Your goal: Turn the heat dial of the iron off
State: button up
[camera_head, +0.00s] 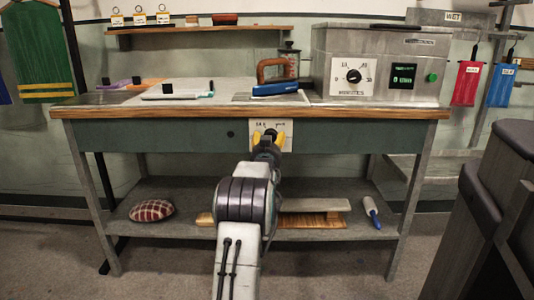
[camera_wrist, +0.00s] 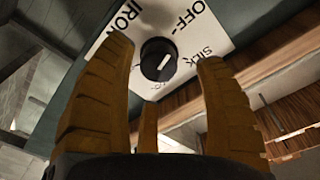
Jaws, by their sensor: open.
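A black round dial (camera_wrist: 158,59) with a white pointer line sits on a white plate (camera_wrist: 203,62) in the wrist view. The plate carries the words IRON, OFF and SILK. The pointer slants toward the upper right. My gripper (camera_wrist: 165,52) is open, its yellow fingers spread to both sides of the dial in the picture; I see no contact. In the head view my gripper (camera_head: 270,138) is in front of the plate (camera_head: 286,128) on the table's green front and hides the dial. The blue iron (camera_head: 277,89) with a brown handle stands on the tabletop above.
The wooden table edge (camera_head: 180,112) runs above the plate. A grey box (camera_head: 330,58) with a MINUTES dial stands on the table at right. A lower shelf (camera_head: 170,192) holds a checked cushion (camera_head: 152,210) and a blue-handled tool (camera_head: 372,212). A dark object (camera_head: 490,215) stands at right.

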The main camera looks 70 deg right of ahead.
jog(key=v, duration=0.8)
dwell(0.9)
